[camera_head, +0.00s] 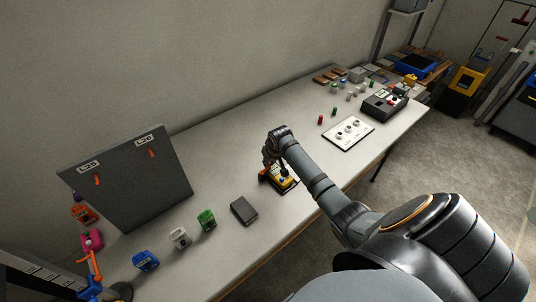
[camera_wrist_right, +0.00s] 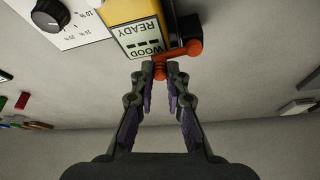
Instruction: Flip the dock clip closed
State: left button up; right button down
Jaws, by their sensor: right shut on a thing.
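The yellow meter (camera_head: 284,180) sits on a dark dock on the table, below my right gripper (camera_head: 268,163). In the right wrist view the meter (camera_wrist_right: 128,11) has a screen reading "WOOD" and "READY", upside down in the picture. The orange-red clip (camera_wrist_right: 188,49) lies across the meter's screen end, with a rounded knob toward my fingers. My right gripper (camera_wrist_right: 160,73) has its fingertips closed together on this clip's knob. The arm and gripper partly hide the dock in the head view. My left gripper does not show.
A white panel with knobs (camera_head: 348,131) lies to the right.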

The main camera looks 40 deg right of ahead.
jog(key=shift+s+m+p, duration=0.2)
jog(key=shift+m+p, duration=0.5)
jog(key=shift+p, duration=0.05)
jog(key=c, duration=1.3)
grip_release()
jog(key=shift+c, duration=0.2)
jog(key=shift+s+r, duration=0.1)
jog(key=shift+r, duration=0.1)
jog(key=v, duration=1.1)
jog(key=shift+a+r, duration=0.2)
jog(key=shift+a, duration=0.1)
